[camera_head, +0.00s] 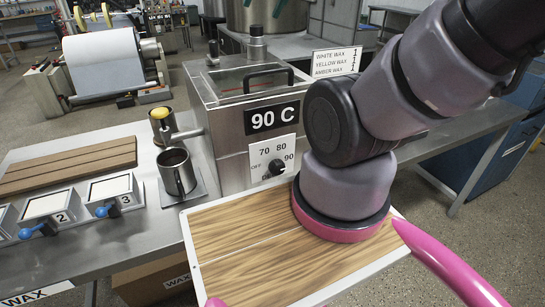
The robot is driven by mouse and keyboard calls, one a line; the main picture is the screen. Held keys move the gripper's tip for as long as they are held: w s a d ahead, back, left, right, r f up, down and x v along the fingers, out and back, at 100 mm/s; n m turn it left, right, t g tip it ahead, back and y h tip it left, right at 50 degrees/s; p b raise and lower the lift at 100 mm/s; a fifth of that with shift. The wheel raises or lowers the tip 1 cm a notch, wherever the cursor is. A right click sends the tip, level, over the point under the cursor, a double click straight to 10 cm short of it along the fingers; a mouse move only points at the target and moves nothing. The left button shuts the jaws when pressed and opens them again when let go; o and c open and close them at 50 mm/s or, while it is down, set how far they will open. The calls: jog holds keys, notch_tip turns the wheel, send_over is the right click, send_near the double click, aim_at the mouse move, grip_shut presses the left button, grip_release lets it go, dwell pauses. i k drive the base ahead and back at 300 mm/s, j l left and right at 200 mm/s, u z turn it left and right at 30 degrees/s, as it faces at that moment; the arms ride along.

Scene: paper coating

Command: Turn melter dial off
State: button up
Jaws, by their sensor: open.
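The melter (240,105) is a metal box at the centre, with a lid window and a black handle. Its front carries a "90 C" display (272,118). Below is a white dial plate marked OFF, 70, 80 and 90. The black melter dial (277,167) sits in the middle of this plate; I cannot clearly tell its pointer direction. OFF is on the plate's left. My grey and black arm fills the right side, close to the plate's right edge. My gripper does not show, and nothing is seen touching the dial.
A metal cup (178,172) stands under the melter's spout, with a yellow-topped container (161,124) behind it. Left on the table are numbered boxes with blue-handled knobs and a brown slatted board (70,163). A wax label sign (336,61) stands behind the melter. My wood-patterned deck fills the foreground.

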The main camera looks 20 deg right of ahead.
aim_at(277, 166)
jog(key=k+j+z, duration=0.2)
jog(key=k+j, duration=0.15)
jog(key=j, duration=0.35)
jog(key=k+j+z, duration=0.25)
jog(key=k+j, duration=0.2)
jog(key=j, duration=0.2)
jog(key=k+j+z, duration=0.2)
jog(key=k+j, duration=0.25)
jog(key=j, duration=0.1)
